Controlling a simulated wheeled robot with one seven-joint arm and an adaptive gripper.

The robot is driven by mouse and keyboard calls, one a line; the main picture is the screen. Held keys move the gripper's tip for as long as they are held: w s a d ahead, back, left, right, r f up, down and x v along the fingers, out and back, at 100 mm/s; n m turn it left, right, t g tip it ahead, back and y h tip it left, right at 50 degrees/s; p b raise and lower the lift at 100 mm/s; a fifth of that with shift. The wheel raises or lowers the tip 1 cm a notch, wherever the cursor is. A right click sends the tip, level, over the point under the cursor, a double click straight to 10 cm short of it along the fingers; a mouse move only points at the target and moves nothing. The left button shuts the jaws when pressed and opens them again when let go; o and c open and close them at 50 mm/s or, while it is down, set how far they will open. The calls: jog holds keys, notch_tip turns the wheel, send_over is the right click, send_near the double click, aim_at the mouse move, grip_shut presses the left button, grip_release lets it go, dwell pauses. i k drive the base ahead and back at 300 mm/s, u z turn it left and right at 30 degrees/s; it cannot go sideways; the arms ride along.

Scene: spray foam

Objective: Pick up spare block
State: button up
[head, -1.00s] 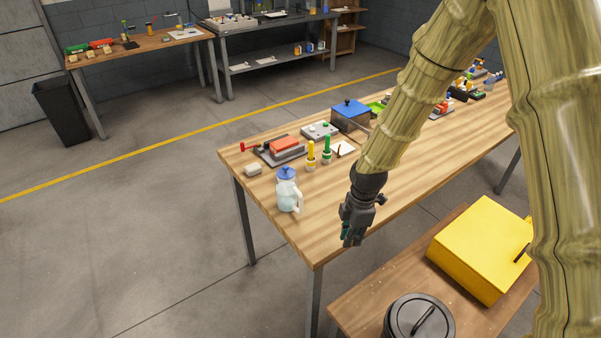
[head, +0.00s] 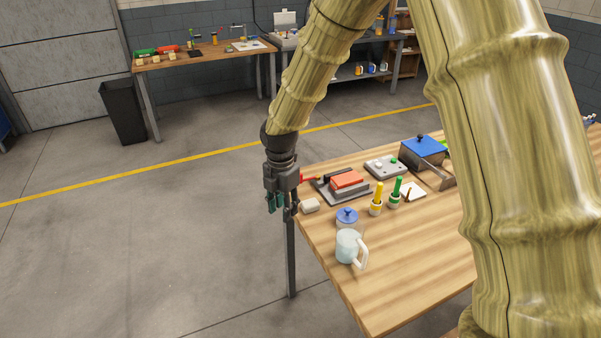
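A small pale block (head: 311,205) lies on the left edge of the near wooden table, in front of a dark plate with a red block on it. It looks like the spare block, though no label shows. My gripper (head: 282,209) hangs pointing down just left of this block in the picture, near the table's edge. No contact with the block can be made out. The dark fingers with teal parts are small here, and their opening is unclear. Nothing is seen held in them.
Open floor lies left of the table.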

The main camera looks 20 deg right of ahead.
aim_at(343, 180)
jog(key=z, duration=0.1)
jog(key=i, duration=1.15)
jog(key=z, duration=0.75)
